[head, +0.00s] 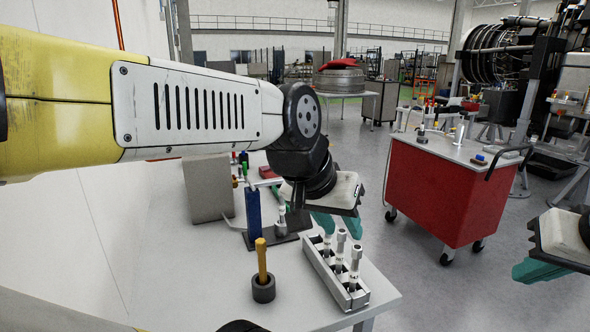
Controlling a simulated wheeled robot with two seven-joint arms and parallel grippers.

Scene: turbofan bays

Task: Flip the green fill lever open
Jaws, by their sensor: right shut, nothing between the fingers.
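A green bar-like part (278,197), which may be the fill lever, shows behind the blue upright (253,215) on the bench. It is partly hidden by my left arm, so I cannot tell its position. My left gripper (339,224) hangs to the right of it, above the rack of silver fittings. Its teal fingers look apart, with nothing seen held. My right gripper (543,270) is at the right edge, shut and empty, far from the bench fixture.
The grey rack (325,270) with silver fittings stands at the bench's front right. A yellow-handled tool (262,260) stands in a dark round holder (263,289). A grey panel (208,188) stands at the back. A red cart (436,190) stands across the floor.

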